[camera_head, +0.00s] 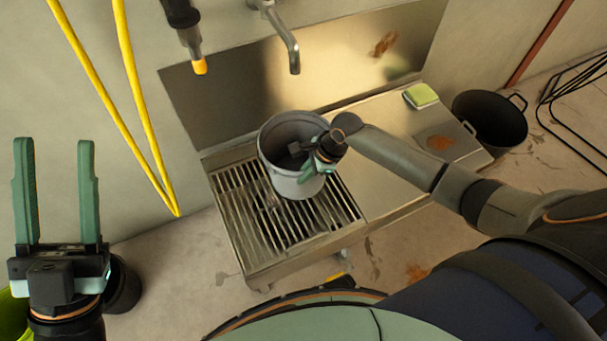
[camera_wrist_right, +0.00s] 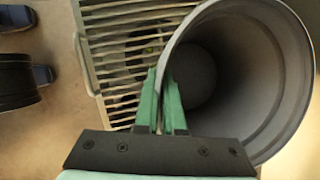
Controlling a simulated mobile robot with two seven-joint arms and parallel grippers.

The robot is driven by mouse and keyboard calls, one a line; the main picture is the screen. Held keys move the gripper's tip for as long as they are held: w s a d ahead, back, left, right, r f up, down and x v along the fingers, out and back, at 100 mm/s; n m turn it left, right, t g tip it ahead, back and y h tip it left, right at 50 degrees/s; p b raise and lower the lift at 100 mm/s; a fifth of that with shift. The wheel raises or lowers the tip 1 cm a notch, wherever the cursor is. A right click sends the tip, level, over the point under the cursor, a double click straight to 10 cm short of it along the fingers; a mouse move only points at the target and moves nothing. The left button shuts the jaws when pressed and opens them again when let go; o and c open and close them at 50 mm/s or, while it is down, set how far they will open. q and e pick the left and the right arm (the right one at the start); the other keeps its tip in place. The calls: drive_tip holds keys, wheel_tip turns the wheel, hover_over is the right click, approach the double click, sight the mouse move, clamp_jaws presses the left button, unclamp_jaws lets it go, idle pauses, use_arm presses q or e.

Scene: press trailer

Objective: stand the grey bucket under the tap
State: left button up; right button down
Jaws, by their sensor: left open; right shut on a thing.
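The grey bucket (camera_head: 290,181) is upright on or just above the slatted grate (camera_head: 238,208) of the metal sink unit, below the tap (camera_head: 293,55). Whether its base touches the slats I cannot tell. My right gripper (camera_head: 308,172) is shut on the bucket's rim at its near right side. In the right wrist view the green fingers (camera_wrist_right: 168,92) pinch the wall of the bucket (camera_wrist_right: 285,70), whose inside looks empty. My left gripper (camera_head: 55,190) is open and empty at the far left, away from the sink.
A green and yellow sponge (camera_head: 420,96) lies on the steel drainboard (camera_head: 385,180). A black tub (camera_head: 490,118) stands on the floor to the right.

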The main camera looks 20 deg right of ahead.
drive_tip(key=c, duration=1.5)
unclamp_jaws()
drive_tip(key=o, duration=0.5)
